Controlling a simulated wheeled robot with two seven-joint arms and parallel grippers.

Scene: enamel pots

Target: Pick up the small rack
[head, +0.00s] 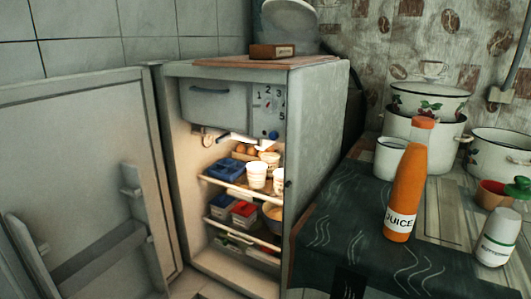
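The open fridge (318,110) stands in the middle of the head view, lit inside. No single thing is plainly marked as the small rack. Inside are an upper shelf (238,187) and a lower shelf (240,229), both loaded. A low tan holder (236,154) with round brownish things, perhaps eggs, sits at the back of the upper shelf. The open door (80,150) at the left carries a long door shelf (100,255) and a small ledge (131,192). Neither of my grippers shows in this view.
The fridge holds a blue box (225,169), white cups (256,175) and a red-topped box (244,209). A table at the right bears a juice bottle (407,185), a white bottle (497,238) and enamel pots (502,155). A small box (272,51) lies on the fridge top.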

